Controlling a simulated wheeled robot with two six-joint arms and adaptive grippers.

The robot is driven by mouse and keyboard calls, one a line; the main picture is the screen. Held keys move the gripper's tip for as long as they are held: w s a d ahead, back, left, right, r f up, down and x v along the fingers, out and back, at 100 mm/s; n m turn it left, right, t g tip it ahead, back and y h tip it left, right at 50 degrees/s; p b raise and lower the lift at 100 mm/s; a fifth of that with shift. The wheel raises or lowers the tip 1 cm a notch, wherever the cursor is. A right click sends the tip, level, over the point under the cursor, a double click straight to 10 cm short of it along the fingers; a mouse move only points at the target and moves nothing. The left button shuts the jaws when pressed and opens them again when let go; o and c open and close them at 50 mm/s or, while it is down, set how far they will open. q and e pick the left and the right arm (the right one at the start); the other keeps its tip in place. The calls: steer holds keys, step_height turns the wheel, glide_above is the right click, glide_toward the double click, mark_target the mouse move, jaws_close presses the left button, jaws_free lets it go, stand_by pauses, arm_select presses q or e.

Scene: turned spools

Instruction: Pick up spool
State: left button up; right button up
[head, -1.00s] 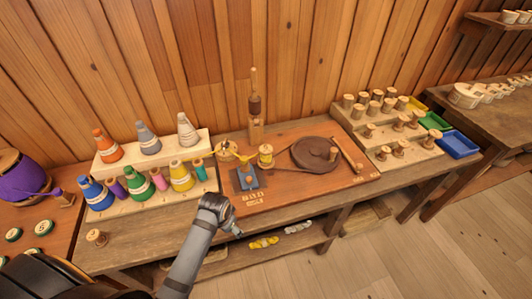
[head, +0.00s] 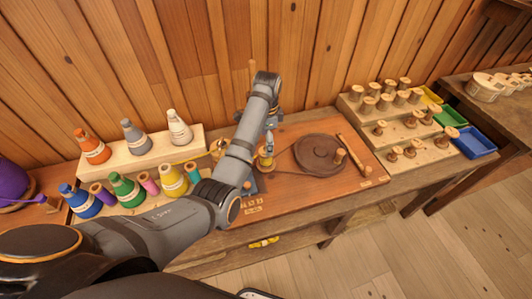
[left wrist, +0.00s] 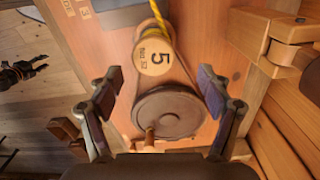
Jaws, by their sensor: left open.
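A wooden spool (head: 265,160) with yellow thread stands on the reddish-brown winding board (head: 283,192). In the left wrist view its pale round top (left wrist: 153,57) is marked with a 5. A yellow strand runs off from it. My left gripper (head: 269,146) is above the spool in the head view, and my arm crosses in front of part of the board. My right gripper is not in view.
A dark crank wheel (head: 318,155) with a wooden knob (head: 340,157) lies right of the spool, linked by a belt. Thread cones, one of them orange (head: 92,147), stand at left. A stepped rack (head: 430,158) of spools and a blue bin (head: 474,142) are at right.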

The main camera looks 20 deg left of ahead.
mark_target(266, 158)
arm_select(q)
steer(key=f, duration=0.3)
steer(key=shift+s+d+f, duration=0.1)
steer(key=shift+s+f, duration=0.05)
steer(key=shift+s, duration=0.2)
steer(key=shift+w+f, duration=0.25)
steer(key=shift+w, duration=0.05)
steer(key=shift+s+f+p, duration=0.3)
steer(key=shift+f+p, duration=0.45)
steer(key=shift+f, duration=0.1)
steer(key=shift+s+f, duration=0.25)
steer(key=shift+f, duration=1.3)
steer(key=shift+w+f, duration=0.15)
steer(key=shift+f, duration=0.05)
steer(key=shift+r, duration=0.1)
steer(key=c, duration=1.2)
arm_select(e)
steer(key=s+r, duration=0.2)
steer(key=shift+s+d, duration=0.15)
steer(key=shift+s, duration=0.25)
